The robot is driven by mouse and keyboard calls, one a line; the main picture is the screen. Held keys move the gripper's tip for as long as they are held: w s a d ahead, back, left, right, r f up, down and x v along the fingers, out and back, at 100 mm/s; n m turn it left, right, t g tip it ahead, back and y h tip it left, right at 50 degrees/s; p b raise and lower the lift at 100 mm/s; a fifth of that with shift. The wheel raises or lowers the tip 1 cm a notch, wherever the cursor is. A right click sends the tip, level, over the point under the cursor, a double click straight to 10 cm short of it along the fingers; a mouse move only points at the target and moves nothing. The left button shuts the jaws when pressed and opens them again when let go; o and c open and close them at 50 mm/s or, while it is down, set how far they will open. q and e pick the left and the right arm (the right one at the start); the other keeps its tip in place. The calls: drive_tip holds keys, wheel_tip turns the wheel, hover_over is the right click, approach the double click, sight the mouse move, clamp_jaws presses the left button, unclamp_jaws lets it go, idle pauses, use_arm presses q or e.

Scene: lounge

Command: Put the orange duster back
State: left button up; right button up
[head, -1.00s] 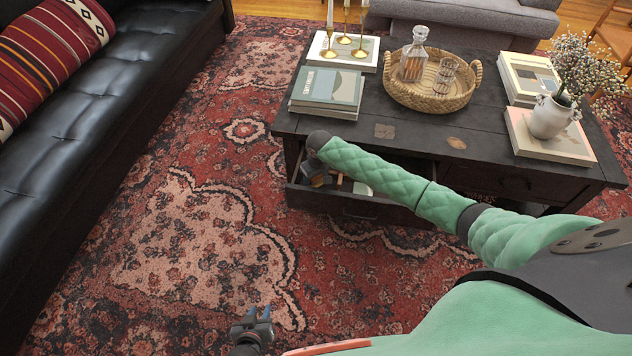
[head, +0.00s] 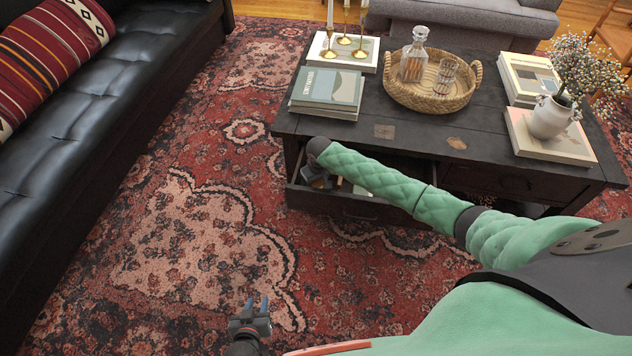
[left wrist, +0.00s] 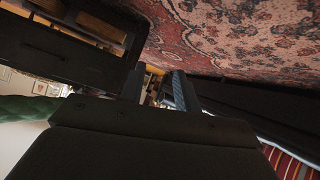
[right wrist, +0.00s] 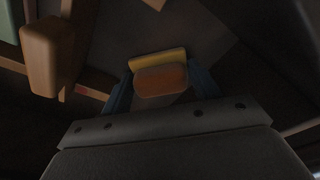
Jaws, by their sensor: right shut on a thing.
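The orange duster (right wrist: 160,80), a small block with an orange-brown face and a yellow strip, is between the blue fingers of my right gripper (right wrist: 160,88). Both fingers are close against its sides, and the gripper is shut on it. In the head view my right gripper (head: 318,181) is down in the open drawer (head: 350,206) of the dark coffee table, partly hidden by my arm. The duster cannot be made out there. My left gripper (head: 258,308) is open and empty above the rug; its parted fingers also show in the left wrist view (left wrist: 165,90).
A wooden block (right wrist: 45,55) and other pieces lie in the drawer left of the duster. Books (head: 328,88), a woven tray (head: 432,98) with a decanter, and a vase (head: 550,118) stand on the tabletop (head: 400,140). A black sofa (head: 110,110) is left; the rug between is clear.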

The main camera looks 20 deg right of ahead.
sight(317, 182)
use_arm(q)
drive_tip(key=shift+s+f, duration=0.1)
drive_tip(key=shift+f, duration=0.05)
use_arm(e)
drive_tip(key=o, duration=0.9)
drive_tip(key=shift+o, duration=0.2)
drive_tip(key=shift+r, duration=0.4)
drive_tip(key=r, duration=0.3)
drive_tip(key=r+p, duration=0.1)
drive_tip(key=r, duration=0.1)
drive_tip(key=shift+s+d+r, duration=0.1)
drive_tip(key=shift+s+r, duration=0.25)
drive_tip(key=r, duration=0.4)
drive_tip(key=shift+s+p, duration=0.25)
drive_tip(key=shift+p, duration=0.05)
use_arm(q)
drive_tip(key=s+f+g, duration=0.3)
drive_tip(key=s+f, duration=0.3)
drive_tip(key=shift+s+a, duration=0.25)
drive_tip(key=shift+a, duration=0.15)
use_arm(e)
drive_tip(key=shift+s+d+r, duration=0.1)
drive_tip(key=shift+r, duration=0.7)
use_arm(q)
drive_tip(key=shift+w+a+y, duration=0.1)
drive_tip(key=shift+y, duration=0.2)
